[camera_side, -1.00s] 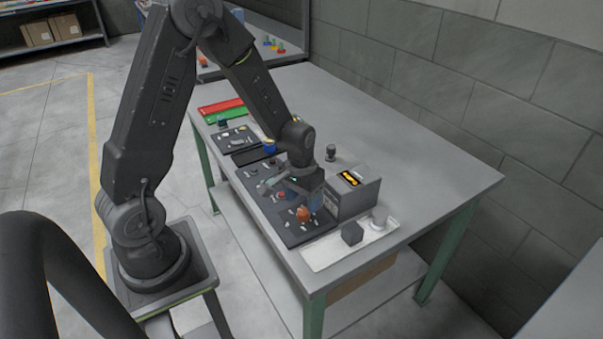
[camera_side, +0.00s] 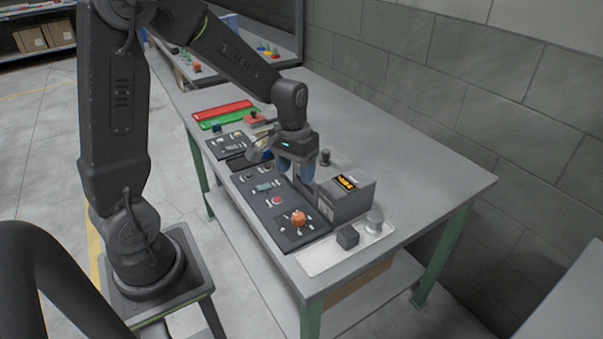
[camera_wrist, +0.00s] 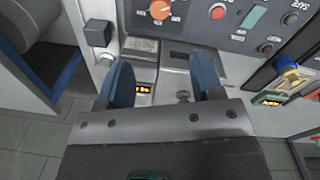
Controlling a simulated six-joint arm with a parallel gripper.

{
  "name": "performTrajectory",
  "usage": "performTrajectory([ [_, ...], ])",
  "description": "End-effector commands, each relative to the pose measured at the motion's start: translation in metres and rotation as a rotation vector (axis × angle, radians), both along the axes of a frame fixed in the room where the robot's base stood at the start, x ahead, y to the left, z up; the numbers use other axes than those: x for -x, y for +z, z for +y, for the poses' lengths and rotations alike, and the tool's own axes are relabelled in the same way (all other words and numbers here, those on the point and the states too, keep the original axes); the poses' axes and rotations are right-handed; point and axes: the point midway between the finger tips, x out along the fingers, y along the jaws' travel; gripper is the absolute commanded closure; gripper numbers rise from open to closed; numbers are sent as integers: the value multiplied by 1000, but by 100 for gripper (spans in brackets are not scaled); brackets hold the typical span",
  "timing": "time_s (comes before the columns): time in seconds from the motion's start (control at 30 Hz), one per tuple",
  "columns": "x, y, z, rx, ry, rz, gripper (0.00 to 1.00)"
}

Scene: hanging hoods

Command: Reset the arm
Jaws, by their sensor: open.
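My gripper (camera_side: 294,173) hangs above the workbench (camera_side: 420,165) in the side view, beside the grey box with a lit orange display (camera_side: 347,183). In the wrist view my gripper (camera_wrist: 165,85) shows two blue fingers spread apart with nothing between them. A dark control panel (camera_side: 262,214) lies below and to the left of the gripper. It carries an orange knob (camera_side: 299,218) and a red button (camera_side: 277,200); both also show in the wrist view, the knob (camera_wrist: 160,9) and the button (camera_wrist: 217,12).
A white tray (camera_side: 318,262) with a dark block (camera_side: 347,237) and a grey cylinder (camera_side: 374,221) stands at the near end. A small post (camera_side: 324,157) is behind the gripper. Red (camera_side: 222,109) and green (camera_side: 215,122) strips lie farther back. The bench's right side is clear.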

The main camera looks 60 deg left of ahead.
Motion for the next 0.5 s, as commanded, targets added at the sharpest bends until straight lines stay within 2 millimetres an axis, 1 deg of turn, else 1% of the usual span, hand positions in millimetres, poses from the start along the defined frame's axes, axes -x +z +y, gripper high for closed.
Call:
performTrajectory([
  [0.07,3,10,-5,-7,-15,-21,40],
  [0.13,9,26,-13,-19,-37,-53,40],
  [0.27,29,63,-34,-49,-101,-139,40],
  [0.3,38,74,-40,-59,-121,-167,40],
  [0.4,61,97,-56,-80,-172,-239,40],
  [0.5,85,116,-69,-99,-220,-311,40],
])
